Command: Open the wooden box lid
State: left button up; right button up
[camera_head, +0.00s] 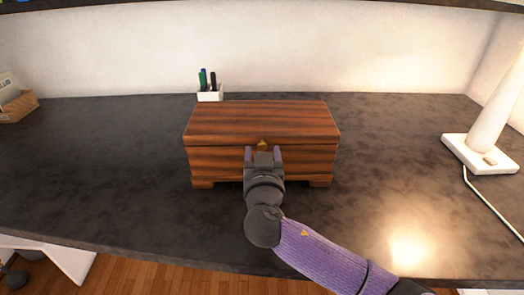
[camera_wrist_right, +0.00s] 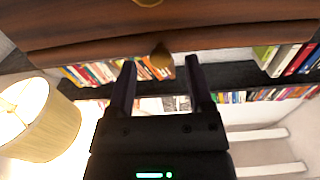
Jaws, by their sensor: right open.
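The wooden box (camera_head: 215,160) stands on the dark desk, with striped reddish-brown wood and short feet. Its lid (camera_head: 260,118) is down. A small brass clasp (camera_head: 263,143) sits at the middle of the lid's front edge. My right gripper (camera_head: 263,152) is at the front of the box, just below the clasp. In the right wrist view its two fingers (camera_wrist_right: 160,72) are apart with nothing held, and the clasp (camera_wrist_right: 161,56) shows between and just beyond the tips. I cannot tell whether they touch it. My left gripper is in neither view.
A white pen cup (camera_head: 210,95) stands behind the box at the back of the desk (camera_head: 100,150). A wooden tray (camera_head: 17,107) is at the far left. A white lamp (camera_head: 480,150) with a cord is at the right. The desk on both sides of the box is clear.

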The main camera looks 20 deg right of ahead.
jog(key=shift+x, duration=0.95)
grip_shut()
dwell(0.7)
